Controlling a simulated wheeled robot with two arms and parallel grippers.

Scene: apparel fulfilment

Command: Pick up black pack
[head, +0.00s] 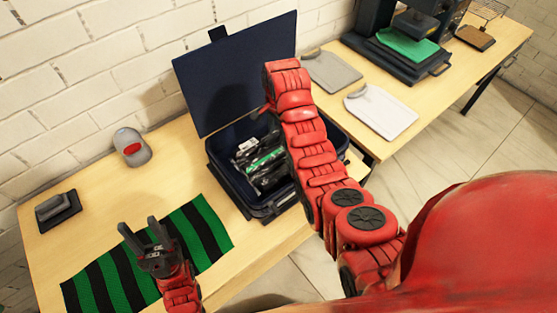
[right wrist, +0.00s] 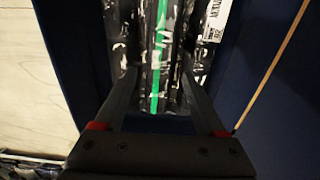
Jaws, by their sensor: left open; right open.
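Black packs in shiny clear wrap (head: 262,172) lie in an open dark blue bin (head: 228,183) on the table. One has a green stripe, and one has a white label. In the right wrist view the black pack with the green stripe (right wrist: 158,50) lies between the two open fingers of my right gripper (right wrist: 160,85). I cannot tell whether the fingers touch it. My left gripper (head: 141,233) is open and empty above the green and black striped cloth.
The striped cloth (head: 190,222) lies at the table's front left. The bin's raised lid (head: 238,75) stands at the back. Pale boards (head: 381,112) and a press (head: 400,55) are further right.

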